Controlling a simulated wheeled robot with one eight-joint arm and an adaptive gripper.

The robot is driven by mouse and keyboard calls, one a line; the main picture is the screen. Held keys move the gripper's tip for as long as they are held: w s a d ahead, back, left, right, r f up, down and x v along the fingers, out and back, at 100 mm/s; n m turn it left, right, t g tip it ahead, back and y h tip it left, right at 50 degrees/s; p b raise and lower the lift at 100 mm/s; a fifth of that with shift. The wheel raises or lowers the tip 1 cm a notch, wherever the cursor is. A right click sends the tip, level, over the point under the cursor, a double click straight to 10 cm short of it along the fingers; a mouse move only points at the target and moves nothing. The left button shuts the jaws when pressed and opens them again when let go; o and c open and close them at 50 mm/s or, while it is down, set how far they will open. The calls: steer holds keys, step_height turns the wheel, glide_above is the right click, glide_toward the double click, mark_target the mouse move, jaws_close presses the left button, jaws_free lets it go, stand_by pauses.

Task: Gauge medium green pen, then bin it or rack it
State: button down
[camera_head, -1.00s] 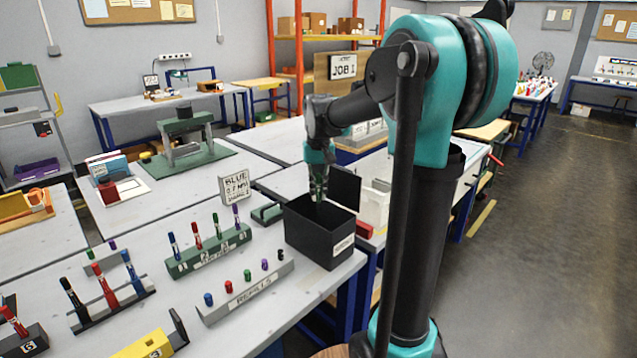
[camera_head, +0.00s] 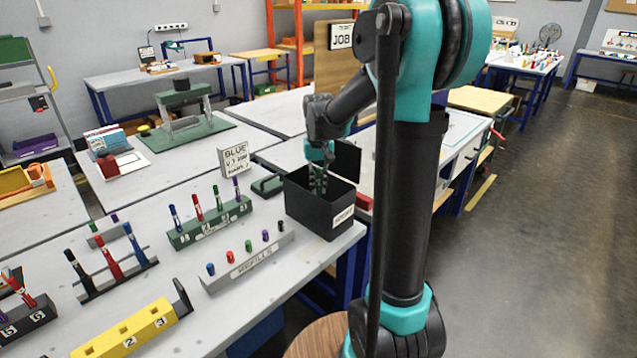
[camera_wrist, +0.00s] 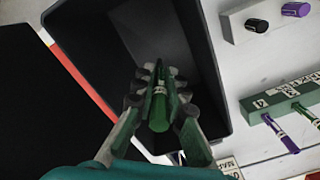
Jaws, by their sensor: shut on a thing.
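My gripper (camera_head: 318,186) is shut on a green pen (camera_wrist: 160,106), which shows between the fingers in the wrist view. The gripper is at the mouth of the black open bin (camera_head: 318,217), with its fingertips apparently inside the rim. In the wrist view the bin's dark wall (camera_wrist: 205,75) surrounds the fingertips, and the pen points down into the bin. The pen's far end is hard to make out. The yellow gauge block (camera_head: 128,331), marked with numbers, lies at the front of the table. The green rack (camera_head: 212,231) holds several upright pens, left of the bin.
A grey refills strip (camera_head: 248,266) with coloured caps lies left of the bin. A sign reading BLUE (camera_head: 234,157) stands behind the green rack. A dark stand with pens (camera_head: 118,278) is further left. A dark upright panel (camera_head: 347,160) stands behind the bin.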

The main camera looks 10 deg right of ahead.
steer(key=c, duration=1.5)
jaws_free()
step_height(320, 180, up, 12)
